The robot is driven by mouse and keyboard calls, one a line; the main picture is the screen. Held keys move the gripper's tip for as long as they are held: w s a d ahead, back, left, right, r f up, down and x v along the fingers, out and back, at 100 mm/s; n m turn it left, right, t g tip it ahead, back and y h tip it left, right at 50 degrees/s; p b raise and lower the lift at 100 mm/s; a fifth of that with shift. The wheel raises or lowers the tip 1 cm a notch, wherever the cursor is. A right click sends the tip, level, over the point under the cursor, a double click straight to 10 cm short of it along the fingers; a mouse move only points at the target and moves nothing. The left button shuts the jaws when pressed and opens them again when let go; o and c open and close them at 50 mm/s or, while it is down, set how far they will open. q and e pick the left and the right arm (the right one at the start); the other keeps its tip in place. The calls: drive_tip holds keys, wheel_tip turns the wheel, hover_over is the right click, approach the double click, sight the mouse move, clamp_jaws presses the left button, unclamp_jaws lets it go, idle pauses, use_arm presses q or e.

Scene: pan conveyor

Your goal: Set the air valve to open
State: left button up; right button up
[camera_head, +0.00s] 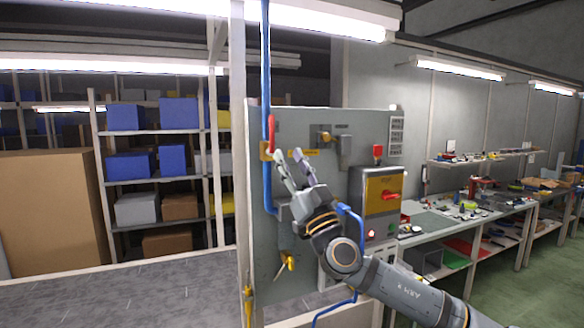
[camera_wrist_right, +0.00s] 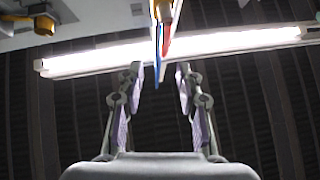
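A valve with a brass body (camera_head: 266,151) and a red lever (camera_head: 271,130) sits on the blue vertical pipe (camera_head: 266,70) at the panel's left edge. The lever points up, roughly along the pipe. My right gripper (camera_head: 288,157) is just right of and slightly below the valve, its fingers spread and empty. In the right wrist view the red lever (camera_wrist_right: 167,38) and blue pipe (camera_wrist_right: 157,70) show ahead, between the fingertips (camera_wrist_right: 159,72) in the picture; contact cannot be told. The brass body (camera_wrist_right: 162,10) is at the top edge. My left gripper is in neither view.
A bench (camera_head: 440,222) with small parts stands right. Shelves with bins are behind, left.

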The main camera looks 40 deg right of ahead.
drive_tip(key=shift+s+a+f+y, duration=0.3)
drive_tip(key=shift+s+a+f, duration=0.1)
drive_tip(key=shift+s, duration=0.1)
drive_tip(key=shift+d, duration=0.1)
idle(0.3)
